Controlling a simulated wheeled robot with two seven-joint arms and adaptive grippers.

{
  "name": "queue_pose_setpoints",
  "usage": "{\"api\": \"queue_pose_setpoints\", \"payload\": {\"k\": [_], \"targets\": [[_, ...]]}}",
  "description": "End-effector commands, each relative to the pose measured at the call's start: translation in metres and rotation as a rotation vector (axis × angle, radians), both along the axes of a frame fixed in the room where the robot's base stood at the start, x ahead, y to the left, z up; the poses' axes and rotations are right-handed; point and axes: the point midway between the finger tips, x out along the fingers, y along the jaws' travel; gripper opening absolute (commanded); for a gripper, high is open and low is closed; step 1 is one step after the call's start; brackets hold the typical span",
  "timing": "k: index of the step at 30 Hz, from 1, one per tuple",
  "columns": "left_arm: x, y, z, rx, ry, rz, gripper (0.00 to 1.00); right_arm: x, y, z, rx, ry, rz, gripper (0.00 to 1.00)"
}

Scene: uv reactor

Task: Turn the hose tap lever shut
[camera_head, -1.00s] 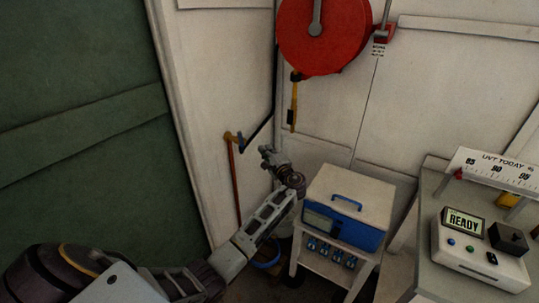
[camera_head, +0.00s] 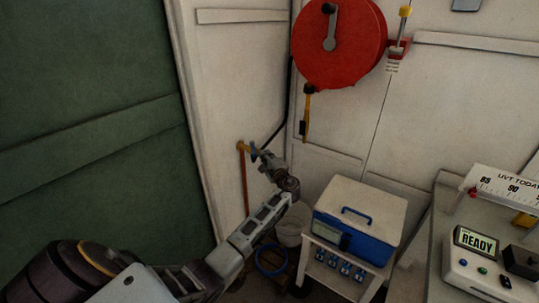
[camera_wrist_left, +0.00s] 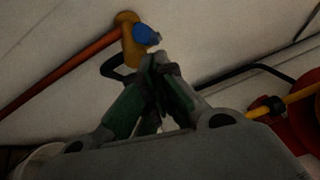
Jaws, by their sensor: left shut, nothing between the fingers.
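The hose tap is a brass fitting (camera_head: 243,146) on the white wall, at the top of a copper pipe. Its blue lever (camera_head: 254,151) shows beside it. In the left wrist view the brass body (camera_wrist_left: 127,28) and the blue lever (camera_wrist_left: 147,35) lie just beyond my fingertips. My left gripper (camera_head: 262,155) is shut and empty, right at the lever; it also shows in the left wrist view (camera_wrist_left: 155,62). I cannot tell whether the fingertips touch the lever. My right gripper is not in view.
A red hose reel (camera_head: 340,50) hangs on the wall to the right. A blue and white cooler (camera_head: 375,205) stands on a small white stand. A bucket (camera_head: 291,232) and a blue ring (camera_head: 271,261) are low behind my arm. A bench (camera_head: 445,205) is at right.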

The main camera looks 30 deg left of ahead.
Motion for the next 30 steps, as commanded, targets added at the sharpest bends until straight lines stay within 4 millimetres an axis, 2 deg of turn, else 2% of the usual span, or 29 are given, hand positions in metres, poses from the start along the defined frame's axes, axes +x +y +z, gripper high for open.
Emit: {"api": "queue_pose_setpoints", "payload": {"k": [30], "targets": [[-0.0039,0.0030,0.0007,0.001,0.000,-0.056,0.00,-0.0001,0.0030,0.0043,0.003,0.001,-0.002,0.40]]}}
